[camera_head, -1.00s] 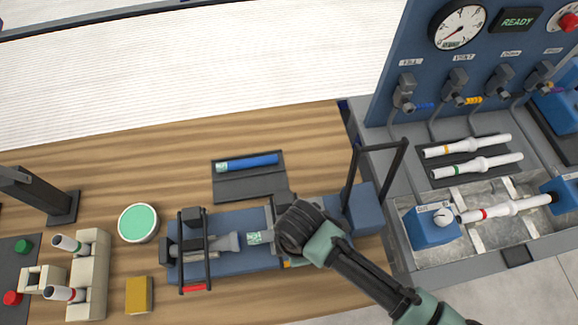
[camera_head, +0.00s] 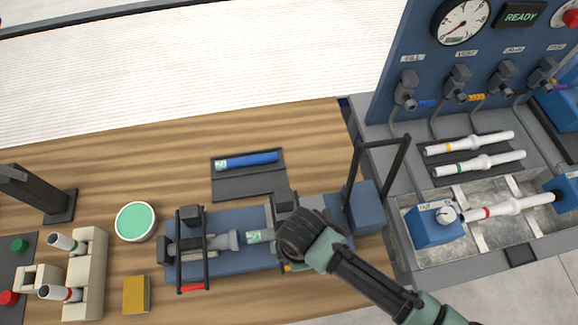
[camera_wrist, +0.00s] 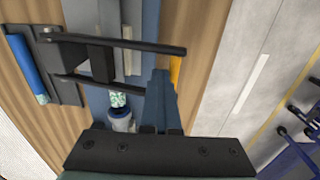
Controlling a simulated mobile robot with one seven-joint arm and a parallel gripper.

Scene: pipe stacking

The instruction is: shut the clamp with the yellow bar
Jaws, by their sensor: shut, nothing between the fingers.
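The clamp with the yellow bar is at the right of the blue bed. Its dark block (camera_head: 283,199) shows behind my gripper (camera_head: 290,248), and the yellow bar (camera_head: 287,268) peeks out below it. In the wrist view its black arms (camera_wrist: 125,43) reach across the bed towards the yellow bar (camera_wrist: 176,70). Whether they are fully down I cannot tell. My gripper (camera_wrist: 160,85) is shut and empty, its fingers beside the arms' free ends. Contact is unclear. A pipe piece with a green-patterned end (camera_head: 254,237) lies in the bed; it also shows in the wrist view (camera_wrist: 118,100).
The clamp with the red bar (camera_head: 193,289) stands at left, its black arms across the bed. A blue pipe (camera_head: 246,161) lies in a dark tray (camera_head: 248,187) behind. A black upright frame (camera_head: 378,148) stands at right. A yellow block (camera_head: 137,293) sits front left.

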